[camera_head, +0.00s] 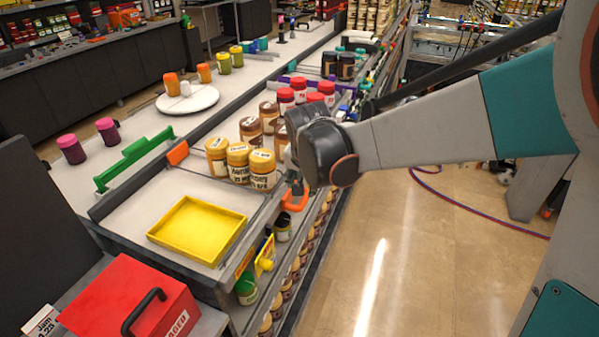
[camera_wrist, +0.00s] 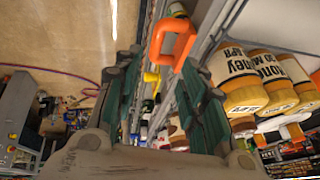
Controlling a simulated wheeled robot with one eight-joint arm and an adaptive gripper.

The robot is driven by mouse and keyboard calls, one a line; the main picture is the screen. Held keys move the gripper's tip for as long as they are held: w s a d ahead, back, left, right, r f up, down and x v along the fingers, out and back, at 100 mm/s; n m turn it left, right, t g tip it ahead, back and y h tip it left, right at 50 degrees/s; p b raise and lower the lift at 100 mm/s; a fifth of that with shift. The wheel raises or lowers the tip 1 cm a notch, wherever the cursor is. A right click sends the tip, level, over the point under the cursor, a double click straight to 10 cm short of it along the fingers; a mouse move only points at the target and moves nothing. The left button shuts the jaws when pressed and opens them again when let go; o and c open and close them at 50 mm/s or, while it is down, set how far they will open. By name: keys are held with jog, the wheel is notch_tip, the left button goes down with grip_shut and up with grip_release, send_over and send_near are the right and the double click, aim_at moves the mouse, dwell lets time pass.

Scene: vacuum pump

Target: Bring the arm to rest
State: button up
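My gripper (camera_wrist: 163,62) shows in the wrist view with its two green-lined fingers apart and nothing clasped between them. An orange loop-shaped handle (camera_wrist: 172,42) lies beyond the fingertips, nearer the right finger; I cannot tell whether it touches. In the head view my arm reaches in from the right, its dark wrist joint (camera_head: 330,160) over the counter's right edge. The fingers are mostly hidden there. The orange handle also shows in the head view (camera_head: 295,198), just below the wrist on the counter edge.
Honey jars (camera_head: 238,162) stand close left of my wrist, with red-lidded jars (camera_head: 300,88) behind. A yellow tray (camera_head: 160,232) and a red box (camera_head: 125,300) sit nearer the front. Jars line shelves under the edge. The floor (camera_head: 430,250) to the right is mostly clear.

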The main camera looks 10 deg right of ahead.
jog(key=s+d+r+n+t, duration=0.1)
jog(key=s+d+r+n, duration=0.15)
jog(key=s, duration=0.35)
jog(key=s+d+r+n, duration=0.1)
jog(key=s+d+r, duration=0.3)
jog(key=s, duration=0.2)
jog(key=s+d+n+t, duration=0.1)
jog(key=s+d+n, duration=0.2)
jog(key=s, duration=0.9)
jog(key=shift+s+d+f+b, duration=0.25)
jog(key=shift+d+f+b, duration=0.05)
jog(key=shift+d, duration=0.25)
dwell(0.6)
